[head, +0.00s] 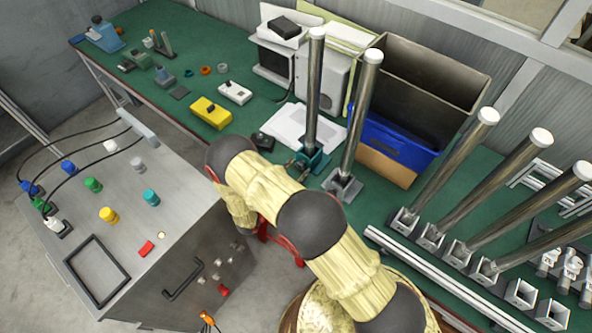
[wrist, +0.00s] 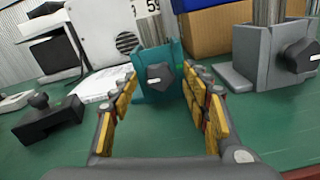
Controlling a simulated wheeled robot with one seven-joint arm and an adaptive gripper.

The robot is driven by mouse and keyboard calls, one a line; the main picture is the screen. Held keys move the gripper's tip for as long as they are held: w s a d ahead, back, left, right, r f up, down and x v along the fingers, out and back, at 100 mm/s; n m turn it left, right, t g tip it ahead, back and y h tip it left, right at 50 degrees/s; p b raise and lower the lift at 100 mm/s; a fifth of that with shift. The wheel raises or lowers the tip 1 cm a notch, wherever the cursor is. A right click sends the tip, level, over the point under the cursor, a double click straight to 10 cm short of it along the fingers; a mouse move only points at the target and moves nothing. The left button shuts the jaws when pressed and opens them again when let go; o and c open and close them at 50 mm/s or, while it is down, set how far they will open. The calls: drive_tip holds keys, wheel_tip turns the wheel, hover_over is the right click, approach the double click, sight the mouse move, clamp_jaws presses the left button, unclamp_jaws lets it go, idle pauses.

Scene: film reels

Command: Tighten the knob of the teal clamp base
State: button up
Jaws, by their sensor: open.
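The teal clamp base (head: 317,157) stands on the green table and holds an upright metal post (head: 314,90). In the wrist view the teal clamp base (wrist: 143,62) is straight ahead, with its dark grey knob (wrist: 160,76) facing me; a white mark on the knob points left. My gripper (wrist: 162,84) is open and empty, with one yellow-padded finger to each side of the knob in the picture. I see no finger touching the knob, and how far the tips reach along it is unclear. In the head view my arm hides much of my gripper.
A grey clamp base (wrist: 255,58) with its own knob (wrist: 302,57) stands close on the right. A black device (wrist: 48,118) lies at left. Behind are a white speaker-like box (wrist: 105,30), a blue bin (head: 390,142) and a cardboard box (wrist: 215,32).

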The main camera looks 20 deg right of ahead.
drive_tip(key=c, duration=1.1)
drive_tip(key=shift+c, duration=0.3)
